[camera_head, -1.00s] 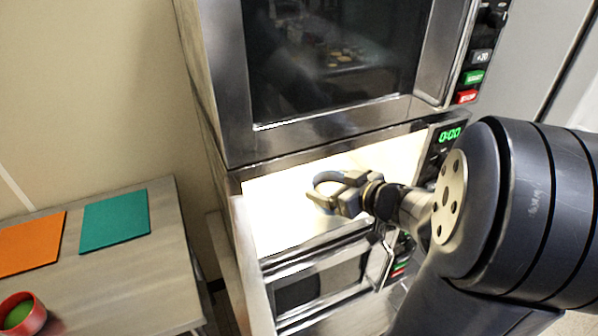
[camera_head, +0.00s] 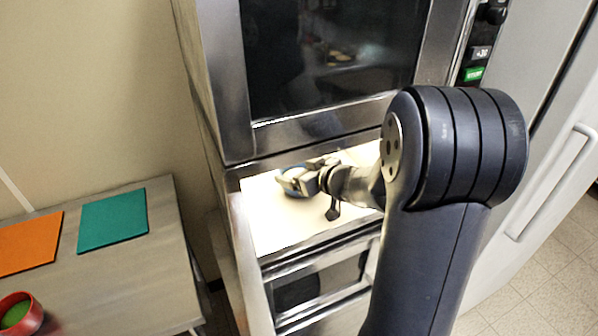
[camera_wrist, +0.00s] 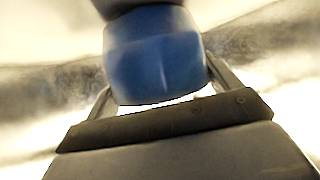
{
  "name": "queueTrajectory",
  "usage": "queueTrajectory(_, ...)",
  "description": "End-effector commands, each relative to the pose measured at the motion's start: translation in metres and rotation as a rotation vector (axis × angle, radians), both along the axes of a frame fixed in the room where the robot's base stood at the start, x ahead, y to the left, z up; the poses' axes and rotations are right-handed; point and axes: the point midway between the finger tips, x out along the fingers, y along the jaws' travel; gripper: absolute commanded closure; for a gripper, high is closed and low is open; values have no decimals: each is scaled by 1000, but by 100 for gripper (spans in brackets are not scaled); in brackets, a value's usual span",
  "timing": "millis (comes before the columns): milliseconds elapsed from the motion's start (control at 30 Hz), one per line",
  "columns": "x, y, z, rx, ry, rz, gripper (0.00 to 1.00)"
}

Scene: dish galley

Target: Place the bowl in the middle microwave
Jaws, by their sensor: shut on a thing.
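The middle microwave (camera_head: 262,222) stands open with a bright lit cavity, between an upper and a lower microwave in the stack. My gripper (camera_head: 290,181) is inside that cavity, toward its left side. It is shut on the bowl (camera_head: 294,171), of which only a blue edge shows in the head view. In the wrist view the blue bowl (camera_wrist: 155,55) fills the upper middle, close to the gripper. Most of the bowl is hidden by my gripper, and I cannot tell whether it touches the cavity floor.
The upper microwave (camera_head: 335,55) is closed above my arm. The lower microwave (camera_head: 318,285) is below the opening. At left, a table (camera_head: 110,285) holds an orange mat (camera_head: 28,243), a teal mat (camera_head: 112,220) and a red bowl with green inside (camera_head: 20,314). A fridge-like door with a handle (camera_head: 550,185) stands right.

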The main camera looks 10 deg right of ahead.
Motion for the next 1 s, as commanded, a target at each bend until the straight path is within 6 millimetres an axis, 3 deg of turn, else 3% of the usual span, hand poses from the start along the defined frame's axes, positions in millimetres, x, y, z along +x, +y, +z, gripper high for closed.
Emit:
queueTrajectory(367,0,0,-4,2,-2,0,51)
queueTrajectory(400,0,0,-4,1,0,0,13)
queueTrajectory(567,0,0,-3,1,0,0,0)
queueTrajectory(867,0,0,2,0,-2,0,0)
queueTrajectory(1000,-13,-8,9,0,-3,-3,0)
